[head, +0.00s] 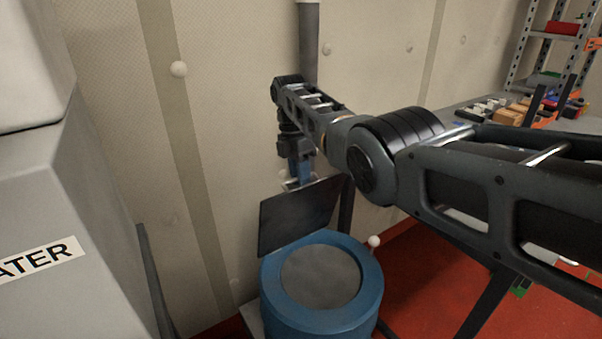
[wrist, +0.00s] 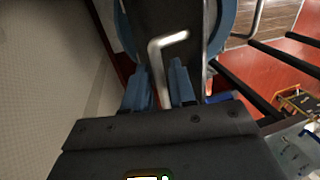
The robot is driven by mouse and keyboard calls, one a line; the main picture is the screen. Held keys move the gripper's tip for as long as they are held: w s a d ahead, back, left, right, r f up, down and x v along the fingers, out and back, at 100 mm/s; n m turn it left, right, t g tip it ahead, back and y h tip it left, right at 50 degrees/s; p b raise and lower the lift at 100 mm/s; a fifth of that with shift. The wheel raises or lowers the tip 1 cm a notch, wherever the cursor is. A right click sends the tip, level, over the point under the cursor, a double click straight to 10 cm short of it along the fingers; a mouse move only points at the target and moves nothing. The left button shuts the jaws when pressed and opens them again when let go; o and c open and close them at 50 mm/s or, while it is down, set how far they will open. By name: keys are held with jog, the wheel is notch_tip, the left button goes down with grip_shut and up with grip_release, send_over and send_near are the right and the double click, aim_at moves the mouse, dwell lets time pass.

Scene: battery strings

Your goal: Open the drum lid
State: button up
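The blue drum (head: 371,290) stands on the floor at the lower middle of the head view. Its dark square lid (head: 300,218) is raised and tilted steeply up at the drum's far side, exposing the round grey top. In the wrist view the dark lid (wrist: 205,15) lies ahead of my gripper, with blue drum parts on both sides. A bent metal handle (wrist: 157,58) on the lid runs down between the two blue fingers. My gripper (wrist: 163,85) is closed around the handle. In the head view my gripper (head: 299,182) is behind the lid's upper edge, its fingertips partly hidden.
A grey cabinet with a lettered label (head: 40,260) stands close on the left. The pale wall (head: 230,130) is just behind the drum. A bench with small boxes (head: 510,112) and a shelf rack (head: 560,30) are at the right. Red floor (head: 420,290) shows right of the drum.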

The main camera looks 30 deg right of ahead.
jog(key=shift+o, duration=0.9)
jog(key=shift+d+r, duration=0.1)
jog(key=shift+r, duration=0.15)
jog(key=b+v, duration=0.1)
jog(key=v, duration=0.6)
jog(key=shift+r, duration=0.35)
